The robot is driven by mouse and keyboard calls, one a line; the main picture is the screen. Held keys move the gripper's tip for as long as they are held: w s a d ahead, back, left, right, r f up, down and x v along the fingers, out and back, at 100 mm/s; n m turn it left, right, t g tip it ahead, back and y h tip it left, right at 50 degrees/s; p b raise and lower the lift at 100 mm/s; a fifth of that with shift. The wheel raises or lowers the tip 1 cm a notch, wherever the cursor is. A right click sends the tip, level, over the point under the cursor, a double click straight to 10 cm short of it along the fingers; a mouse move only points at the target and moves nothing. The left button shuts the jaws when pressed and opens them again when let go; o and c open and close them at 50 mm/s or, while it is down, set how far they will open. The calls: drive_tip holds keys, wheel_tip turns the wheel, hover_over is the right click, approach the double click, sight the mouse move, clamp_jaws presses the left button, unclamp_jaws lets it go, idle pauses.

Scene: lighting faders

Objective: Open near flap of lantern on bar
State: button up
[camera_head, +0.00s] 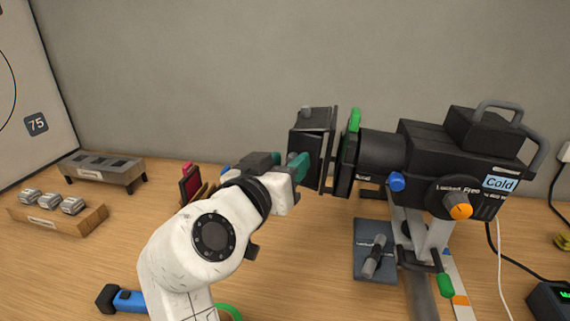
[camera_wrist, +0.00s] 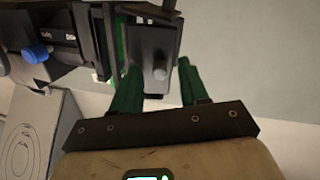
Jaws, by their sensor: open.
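A black lantern (camera_head: 375,155) is mounted on a bar (camera_head: 421,295), its front end facing left in the head view. Dark flaps (camera_head: 311,128) sit at that front end, with a small grey knob on top. My gripper (camera_head: 287,165) is at the flaps' left side, its green fingertips close against them. In the wrist view a dark flap (camera_wrist: 154,40) with a grey round knob (camera_wrist: 160,74) lies between the two open green fingers. The left finger is close beside the flap; a gap shows at the right finger. I cannot tell whether either finger touches it. The near flap's lower part is partly hidden by my gripper.
A blue-grey plate (camera_head: 366,262) with a grey handle lies under the lantern. A wooden rack (camera_head: 85,222) and a grey stand (camera_head: 118,165) are on the left. A blue tool (camera_head: 128,299) lies at the front. A cable hangs at the right.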

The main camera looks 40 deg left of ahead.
drive_tip(key=b+v, duration=0.1)
drive_tip(key=v, duration=0.9)
drive_tip(key=shift+s, duration=0.4)
drive_tip(key=shift+d, duration=0.1)
